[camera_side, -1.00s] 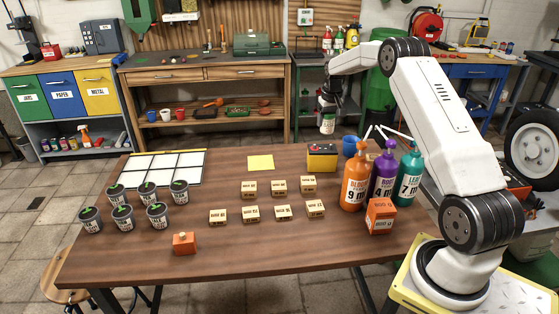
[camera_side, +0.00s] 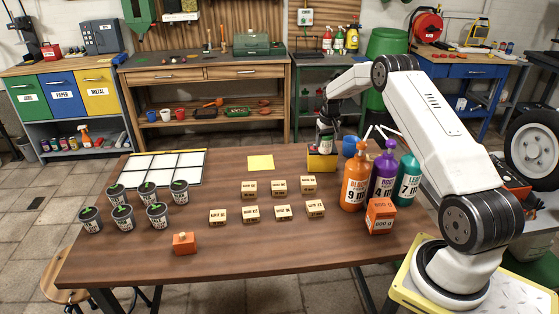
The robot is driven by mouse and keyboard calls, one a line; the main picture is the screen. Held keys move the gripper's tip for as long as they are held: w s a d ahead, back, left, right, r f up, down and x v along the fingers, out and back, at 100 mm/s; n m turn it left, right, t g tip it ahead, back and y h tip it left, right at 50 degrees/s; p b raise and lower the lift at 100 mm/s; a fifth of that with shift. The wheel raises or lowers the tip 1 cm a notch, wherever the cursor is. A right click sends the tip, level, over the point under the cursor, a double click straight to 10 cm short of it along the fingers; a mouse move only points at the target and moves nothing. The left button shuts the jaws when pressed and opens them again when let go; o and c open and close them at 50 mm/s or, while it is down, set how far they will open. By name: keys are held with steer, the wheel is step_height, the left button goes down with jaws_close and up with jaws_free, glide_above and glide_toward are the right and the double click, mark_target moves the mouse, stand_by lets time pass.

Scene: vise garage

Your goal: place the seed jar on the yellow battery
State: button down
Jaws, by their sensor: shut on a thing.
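The yellow battery (camera_side: 320,162) stands at the back right of the wooden table. The seed jar (camera_side: 325,142) has a pale label and a dark upper part. It is upright, directly over the battery's top, and its bottom appears to meet or nearly meet that top. I cannot tell whether they touch. My gripper (camera_side: 325,127) points down and is shut on the jar's upper part. The fingertips are dark and small, and partly hidden against the jar.
A blue cup (camera_side: 350,146) stands just right of the battery. Large bottles, such as the orange one (camera_side: 355,182), and an orange box (camera_side: 380,215) stand further right. A yellow sheet (camera_side: 260,162) lies to the left. Several small wooden blocks (camera_side: 283,212) lie in front.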

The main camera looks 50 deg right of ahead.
steer(key=shift+f, duration=0.2)
jaws_free()
steer(key=r, duration=0.4)
steer(key=s+r, duration=0.1)
steer(key=r, duration=0.7)
steer(key=shift+s+a+r, duration=0.1)
steer(key=shift+s+a, duration=0.05)
steer(key=shift+a, duration=0.25)
stand_by(0.4)
